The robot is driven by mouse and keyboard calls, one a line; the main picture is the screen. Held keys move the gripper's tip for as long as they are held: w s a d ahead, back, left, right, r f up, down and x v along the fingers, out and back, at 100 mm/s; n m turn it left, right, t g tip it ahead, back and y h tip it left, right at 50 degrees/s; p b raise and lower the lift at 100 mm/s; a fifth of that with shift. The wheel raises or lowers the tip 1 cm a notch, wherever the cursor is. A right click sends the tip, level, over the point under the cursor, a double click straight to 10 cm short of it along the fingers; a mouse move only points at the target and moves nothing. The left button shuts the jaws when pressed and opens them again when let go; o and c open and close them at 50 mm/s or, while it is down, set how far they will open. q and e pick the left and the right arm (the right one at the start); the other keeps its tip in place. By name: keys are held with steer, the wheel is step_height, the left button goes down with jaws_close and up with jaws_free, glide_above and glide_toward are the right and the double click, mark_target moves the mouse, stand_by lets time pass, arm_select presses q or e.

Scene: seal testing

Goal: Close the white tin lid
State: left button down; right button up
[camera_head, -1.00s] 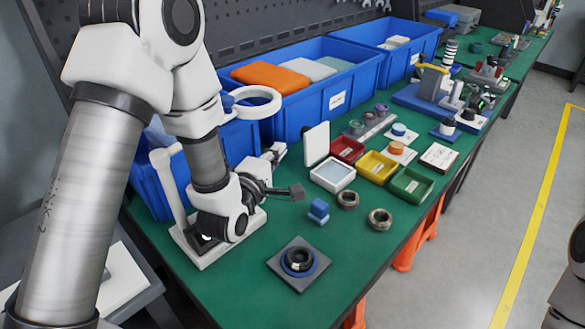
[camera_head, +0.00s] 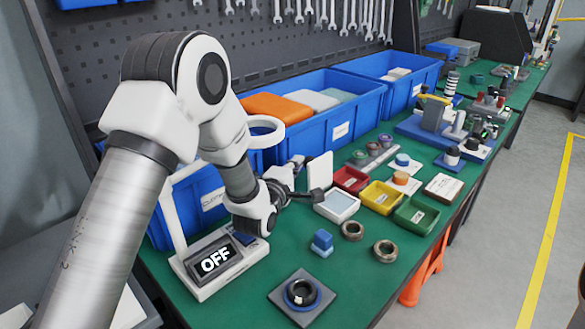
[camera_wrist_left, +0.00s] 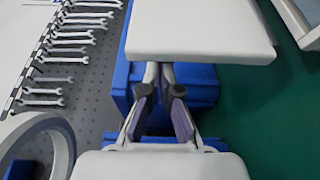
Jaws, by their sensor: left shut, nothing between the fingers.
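The white tin (camera_head: 338,206) stands on the green bench with a pale grey-blue inside. Its white lid (camera_head: 320,169) stands upright, open, along the tin's back left side. My left gripper (camera_head: 316,195) is shut and empty, just left of the lid, with its tip by the lid's lower edge. In the left wrist view the lid (camera_wrist_left: 200,30) spans the top, just beyond the fingertips (camera_wrist_left: 160,78). I cannot tell whether they touch it. Part of the tin (camera_wrist_left: 299,22) shows at the top right there. My right gripper is not in view.
A white lamp stand with an OFF display (camera_head: 215,258) is under my left forearm; its ring (camera_head: 262,122) rises behind. Blue bins (camera_head: 340,129) line the back. A blue block (camera_head: 321,241) stands in front.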

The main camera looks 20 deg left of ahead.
arm_select(q)
steer(key=shift+d, duration=0.15)
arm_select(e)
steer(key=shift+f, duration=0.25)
